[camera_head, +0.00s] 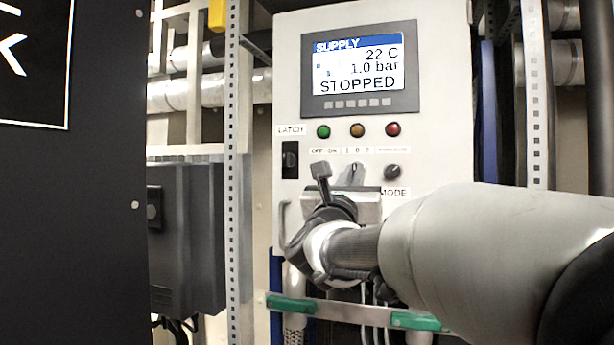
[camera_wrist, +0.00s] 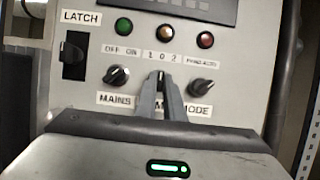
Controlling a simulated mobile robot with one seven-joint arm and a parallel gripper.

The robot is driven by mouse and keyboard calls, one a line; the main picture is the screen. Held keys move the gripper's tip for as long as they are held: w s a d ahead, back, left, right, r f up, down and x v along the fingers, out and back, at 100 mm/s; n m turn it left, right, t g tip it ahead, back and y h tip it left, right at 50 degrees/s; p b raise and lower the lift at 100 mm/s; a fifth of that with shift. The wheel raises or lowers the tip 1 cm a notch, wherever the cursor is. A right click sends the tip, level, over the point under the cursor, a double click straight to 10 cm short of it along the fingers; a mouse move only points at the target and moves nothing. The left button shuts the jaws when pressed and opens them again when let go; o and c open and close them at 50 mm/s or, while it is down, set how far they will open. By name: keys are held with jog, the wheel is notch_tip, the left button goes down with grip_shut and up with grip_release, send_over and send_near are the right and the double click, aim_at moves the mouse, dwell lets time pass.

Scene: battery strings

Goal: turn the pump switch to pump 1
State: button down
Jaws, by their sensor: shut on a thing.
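The pump switch sits in the middle of the row of knobs on the light grey panel, under the "1 0 2" label (camera_wrist: 162,56). My gripper (camera_wrist: 161,82) reaches straight in to it, with its two grey fingers close together around the knob. In the head view my gripper (camera_head: 354,176) meets the panel below the lamps. The display (camera_head: 358,66) reads SUPPLY, 22 C, 1.0 bar, STOPPED.
The mains knob (camera_wrist: 116,76) is close left of my fingers and the mode knob (camera_wrist: 203,88) close right. A black latch switch (camera_wrist: 73,61) is further left. Green, amber and red lamps (camera_wrist: 164,33) sit above. A dark cabinet (camera_head: 75,200) stands at the left.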

jog(key=shift+f+b, duration=0.1)
jog(key=shift+b, duration=0.25)
jog(key=shift+s+d+r+n+y+b, duration=0.1)
jog(key=shift+n+y+b, duration=1.05)
jog(key=shift+n, duration=0.9)
jog(key=shift+d+r+n+y+b, duration=0.1)
jog(key=shift+n+y+b, duration=1)
jog(key=shift+n, duration=1)
jog(key=shift+s+d+r+n+y+b, duration=0.1)
jog(key=shift+n+y+b, duration=0.75)
jog(key=shift+n+b, duration=0.9)
jog(key=shift+n+p, duration=0.35)
jog(key=shift+n, duration=0.15)
jog(key=c, duration=1.9)
grip_release()
jog(key=shift+w, duration=0.1)
jog(key=shift+o, duration=0.2)
jog(key=shift+f, duration=0.1)
